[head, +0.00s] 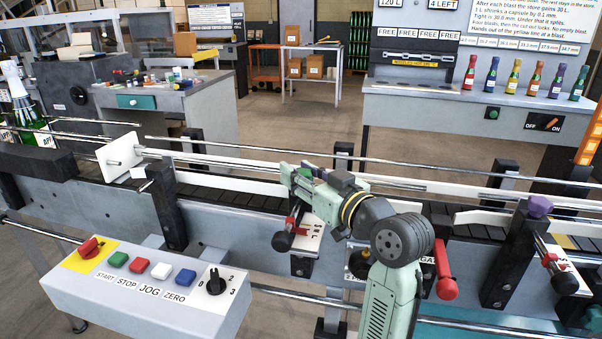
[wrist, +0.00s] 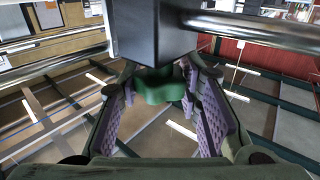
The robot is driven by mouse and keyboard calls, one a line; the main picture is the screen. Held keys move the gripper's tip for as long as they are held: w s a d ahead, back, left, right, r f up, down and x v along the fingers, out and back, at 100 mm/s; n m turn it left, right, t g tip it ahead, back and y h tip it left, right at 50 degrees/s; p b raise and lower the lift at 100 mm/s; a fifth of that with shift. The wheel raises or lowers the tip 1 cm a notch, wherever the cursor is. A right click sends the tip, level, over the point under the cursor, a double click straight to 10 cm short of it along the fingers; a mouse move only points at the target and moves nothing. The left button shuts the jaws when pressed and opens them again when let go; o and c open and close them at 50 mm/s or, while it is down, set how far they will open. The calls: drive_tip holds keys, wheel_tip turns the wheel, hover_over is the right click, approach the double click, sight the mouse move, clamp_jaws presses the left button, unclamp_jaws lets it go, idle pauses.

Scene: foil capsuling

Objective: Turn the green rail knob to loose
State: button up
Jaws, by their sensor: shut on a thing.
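The green rail knob (wrist: 158,86) shows in the wrist view between the purple-padded fingers of my gripper (wrist: 163,92), under a dark square block. The fingers are on either side of it, shut on it. In the head view my gripper (head: 300,178) reaches in from the right to the top of the middle rail post, and its fingers hide most of the knob there. I cannot read from these views how far the knob is turned.
A white marked plate (head: 312,232) and a black-ended red lever (head: 284,240) sit just below my gripper. A purple knob (head: 540,206) tops the right post. Metal guide rails (head: 400,183) run close by along the conveyor. A button panel (head: 150,285) stands at front left.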

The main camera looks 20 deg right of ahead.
sight(301, 171)
drive_tip(key=n+g+y+b, duration=0.1)
drive_tip(key=n+y, duration=0.1)
drive_tip(key=y, duration=0.1)
drive_tip(key=shift+f+b, duration=0.1)
drive_tip(key=shift+b, duration=0.2)
drive_tip(key=shift+n+g+y, duration=0.6)
drive_tip(key=shift+y, duration=0.2)
drive_tip(key=o, duration=1.2)
wheel_tip(301, 171, up, 10)
drive_tip(key=shift+r, duration=0.15)
